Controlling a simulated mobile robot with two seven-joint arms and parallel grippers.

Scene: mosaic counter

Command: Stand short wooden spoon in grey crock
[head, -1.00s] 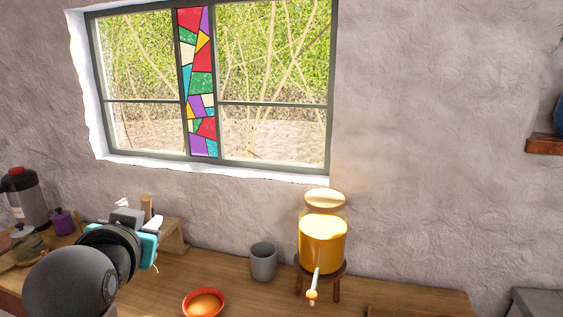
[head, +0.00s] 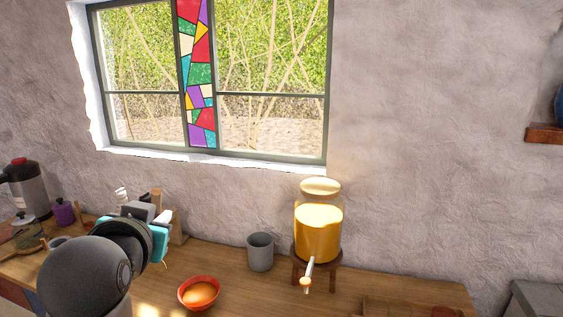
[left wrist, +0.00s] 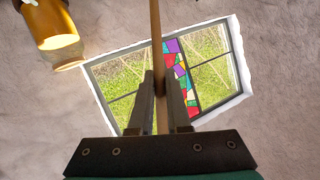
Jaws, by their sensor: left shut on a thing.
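The grey crock (head: 260,254) stands upright on the wooden counter, left of the drink dispenser. My left gripper (head: 143,206) is in the air over the counter, left of the crock and apart from it. In the left wrist view it is shut (left wrist: 161,92) on the short wooden spoon (left wrist: 156,40), a thin wooden shaft that runs up between the fingers and out of the picture's top. In the head view only a short bit of the spoon (head: 156,196) shows above the gripper; the rest is hidden by the hand. My right gripper is not in view.
A red bowl (head: 199,293) sits in front of and left of the crock. The amber drink dispenser (head: 318,232) on its stand is close on the crock's right, its tap sticking forward. A flask (head: 27,188) and jars crowd the far left. The wall is behind.

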